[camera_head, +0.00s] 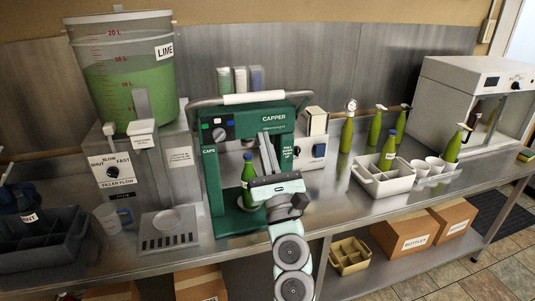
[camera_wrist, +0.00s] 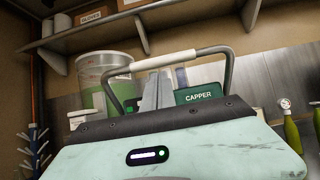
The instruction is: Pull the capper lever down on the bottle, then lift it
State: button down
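The green capper (camera_head: 255,125) stands on the steel bench. Its lever is a grey U-shaped bar with a white grip (camera_head: 254,97), raised above the capper's top; the grip also shows in the wrist view (camera_wrist: 150,61). A green bottle (camera_head: 248,185) with a blue top stands upright inside the capper frame, partly hidden by my wrist. My gripper (camera_head: 266,143) is in front of the capper, fingers pointing up, below the lever grip.
A filler with a lime bucket (camera_head: 130,75) stands left, beside a drip tray (camera_head: 170,230). Right are several green bottles, a white divided crate (camera_head: 384,178) and a white cabinet (camera_head: 470,100). Cardboard boxes (camera_head: 405,232) sit on the shelf below.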

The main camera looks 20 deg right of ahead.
aim_at(256, 101)
jog(key=x, duration=0.8)
jog(key=shift+w+r+b, duration=0.15)
jog(key=shift+w+b, duration=0.1)
jog(key=shift+b, duration=0.1)
jog(key=shift+r, duration=0.15)
jog(key=p, duration=0.2)
jog(key=r+p, duration=0.1)
jog(key=p, duration=0.1)
jog(key=shift+w+d+r+p, duration=0.15)
jog(key=shift+w+p, duration=0.1)
jog(key=shift+p, duration=0.15)
jog(key=g+p, duration=0.1)
jog(key=p, duration=0.3)
jog(key=shift+w+r, duration=0.25)
jog(key=shift+r, duration=0.15)
jog(key=x, duration=0.4)
jog(key=shift+w+r+b, duration=0.15)
jog(key=shift+r+b, duration=0.15)
jog(key=shift+b, duration=0.1)
jog(key=shift+f, duration=0.1)
